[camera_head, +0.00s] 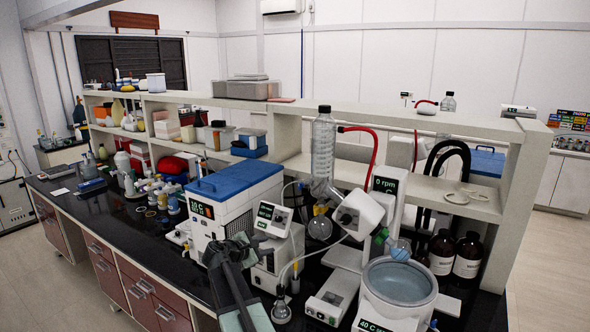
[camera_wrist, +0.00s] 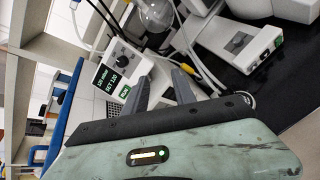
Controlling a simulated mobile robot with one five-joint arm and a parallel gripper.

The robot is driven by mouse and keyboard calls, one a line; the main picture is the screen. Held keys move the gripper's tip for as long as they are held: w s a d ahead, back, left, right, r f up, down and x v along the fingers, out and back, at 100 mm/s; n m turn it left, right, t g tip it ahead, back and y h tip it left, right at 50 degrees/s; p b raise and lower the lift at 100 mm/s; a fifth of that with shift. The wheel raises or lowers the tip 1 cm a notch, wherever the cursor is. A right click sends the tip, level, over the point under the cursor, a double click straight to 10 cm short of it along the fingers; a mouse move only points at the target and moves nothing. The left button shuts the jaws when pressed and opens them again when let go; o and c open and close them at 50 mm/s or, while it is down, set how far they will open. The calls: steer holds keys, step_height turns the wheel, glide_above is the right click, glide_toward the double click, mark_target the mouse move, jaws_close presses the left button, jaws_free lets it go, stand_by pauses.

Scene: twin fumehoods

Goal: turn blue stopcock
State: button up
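I cannot pick out the blue stopcock for certain. In the head view, a rotary evaporator has an upright glass condenser (camera_head: 323,150) and a green joint clip (camera_head: 381,236). A light-blue patch shows on the flask (camera_head: 399,253) below that clip; I cannot tell what part it is. My gripper (camera_head: 232,249) is in front of the pump unit with the tilted controller (camera_head: 272,219). In the wrist view, the dark fingers of my gripper (camera_wrist: 163,78) stand apart with nothing seen between them. The controller (camera_wrist: 119,69) with its black knob is just beyond them.
A blue-lidded chiller (camera_head: 235,180) stands behind my gripper. A small flask (camera_head: 281,312) with tubing stands to its right. Shelves (camera_head: 400,178) run behind.

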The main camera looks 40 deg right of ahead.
mark_target(299, 186)
steer(key=w+d+r+n+t+h+p, duration=0.2)
steer(key=d+r+n+h+p, duration=0.15)
steer(key=d+r+n, duration=0.75)
steer(key=d+r+m, duration=0.1)
steer(key=d, duration=0.2)
steer(key=w+d+r, duration=0.1)
steer(key=d, duration=0.1)
steer(key=w+d+r+m+h, duration=0.1)
steer(key=d, duration=0.2)
steer(key=shift+d+r+m, duration=0.3)
steer(key=shift+d+r, duration=0.05)
steer(key=shift+r, duration=0.05)
steer(key=shift+a, duration=0.1)
jaws_close()
